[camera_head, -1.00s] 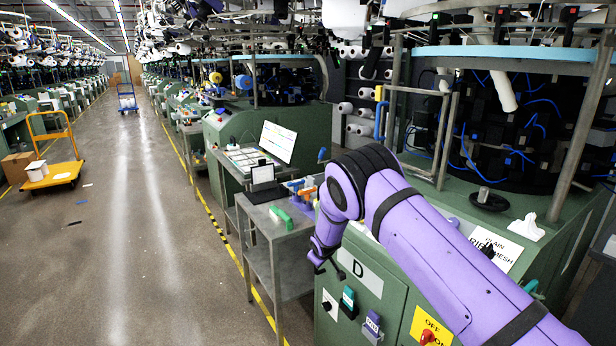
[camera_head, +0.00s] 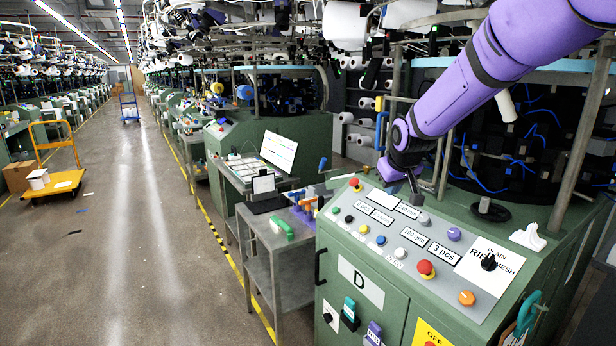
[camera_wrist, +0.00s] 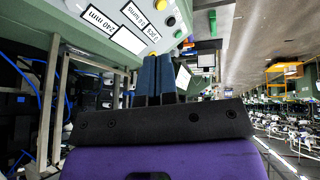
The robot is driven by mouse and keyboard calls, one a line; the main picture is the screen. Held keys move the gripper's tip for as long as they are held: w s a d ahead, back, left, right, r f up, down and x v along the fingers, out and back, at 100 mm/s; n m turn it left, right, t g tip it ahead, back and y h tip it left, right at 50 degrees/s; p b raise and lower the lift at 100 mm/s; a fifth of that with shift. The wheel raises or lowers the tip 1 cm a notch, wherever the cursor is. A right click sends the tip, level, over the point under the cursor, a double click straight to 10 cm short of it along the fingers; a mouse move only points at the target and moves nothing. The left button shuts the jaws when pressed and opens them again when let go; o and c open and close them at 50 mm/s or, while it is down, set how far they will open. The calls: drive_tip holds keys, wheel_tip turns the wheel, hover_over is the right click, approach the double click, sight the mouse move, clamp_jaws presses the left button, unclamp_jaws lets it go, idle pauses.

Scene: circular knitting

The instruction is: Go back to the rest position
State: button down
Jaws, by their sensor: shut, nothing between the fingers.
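My purple arm (camera_head: 510,60) reaches in from the upper right in the head view. My gripper (camera_head: 413,187) hangs at its end, just above the back edge of the sloped control panel of cabinet D (camera_head: 400,240). It appears apart from the panel. In the wrist view its two dark fingers (camera_wrist: 156,72) lie side by side, shut and empty. Panel labels and a yellow button (camera_wrist: 171,21) show beyond them.
The panel carries several buttons, a red stop button (camera_head: 426,268) and a selector knob (camera_head: 488,262). A metal cart (camera_head: 275,245) stands left of the cabinet. Metal posts (camera_head: 580,140) and the knitting machine are close behind. The aisle floor (camera_head: 150,250) is open to the left.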

drive_tip(key=s+d+r+m, duration=0.1)
drive_tip(key=s+d+r, duration=0.25)
drive_tip(key=s, duration=0.65)
drive_tip(key=s+d+r+m, duration=0.15)
drive_tip(key=s+r, duration=0.25)
drive_tip(key=s, duration=0.5)
drive_tip(key=s+d+r, duration=0.3)
drive_tip(key=s+r, duration=0.1)
drive_tip(key=s, duration=0.6)
drive_tip(key=s+d+f+m, duration=0.1)
drive_tip(key=s+f, duration=0.1)
drive_tip(key=s, duration=1)
drive_tip(key=shift+d+g, duration=0.2)
drive_tip(key=shift+g, duration=0.2)
